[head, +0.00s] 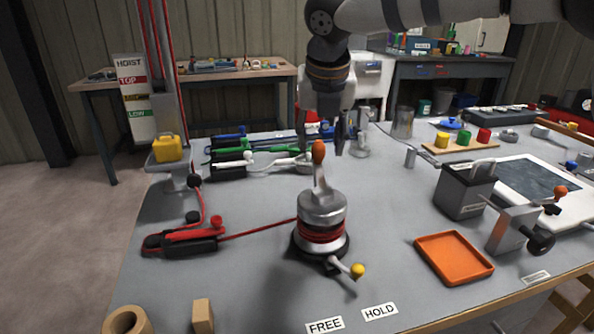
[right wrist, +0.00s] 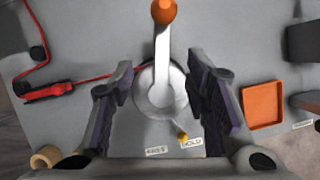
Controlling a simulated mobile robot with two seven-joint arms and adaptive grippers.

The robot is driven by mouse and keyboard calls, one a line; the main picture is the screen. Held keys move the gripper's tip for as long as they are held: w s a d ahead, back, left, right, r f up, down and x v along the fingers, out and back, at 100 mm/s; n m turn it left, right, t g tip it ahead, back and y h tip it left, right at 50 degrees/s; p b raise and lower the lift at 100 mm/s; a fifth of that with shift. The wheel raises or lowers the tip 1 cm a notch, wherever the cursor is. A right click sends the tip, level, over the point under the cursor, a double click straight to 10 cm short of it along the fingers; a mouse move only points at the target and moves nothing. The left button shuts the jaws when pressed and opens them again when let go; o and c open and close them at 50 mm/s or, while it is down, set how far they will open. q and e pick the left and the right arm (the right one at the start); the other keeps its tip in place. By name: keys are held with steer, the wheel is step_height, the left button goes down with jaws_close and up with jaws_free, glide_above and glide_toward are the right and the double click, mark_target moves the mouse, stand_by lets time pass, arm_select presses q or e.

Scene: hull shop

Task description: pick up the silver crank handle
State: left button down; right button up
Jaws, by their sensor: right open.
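The silver crank handle (head: 321,180) stands on top of the winch drum (head: 322,208) and ends in an orange knob (head: 319,151). In the right wrist view, the crank handle (right wrist: 162,55) runs from the drum's round top up to the knob at the upper edge. My right gripper (head: 323,135) is open and points down, at the knob's height or a little above in the head view. In the right wrist view, its fingers (right wrist: 160,75) lie either side of the handle, with gaps on both sides. My left gripper is not in view.
A short lever with a yellow knob (head: 357,271) sticks out at the winch's base. A red rope (head: 262,231) runs left from the drum. An orange tray (head: 454,258) and a grey crank unit (head: 512,228) stand to the right. Bench space between winch and tray is clear.

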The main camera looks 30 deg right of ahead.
mark_target(320, 174)
steer(key=shift+w+f, duration=0.25)
steer(key=f, duration=0.3)
steer(key=shift+s+d+f+b, duration=0.15)
steer(key=shift+s+d+b, duration=0.1)
steer(key=shift+d+b, duration=0.05)
steer(key=x, duration=0.7)
steer(key=shift+w+b, duration=0.25)
steer(key=shift+b, duration=0.15)
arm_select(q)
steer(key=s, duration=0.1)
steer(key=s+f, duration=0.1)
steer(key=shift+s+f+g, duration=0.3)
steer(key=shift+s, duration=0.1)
arm_select(e)
jaws_close()
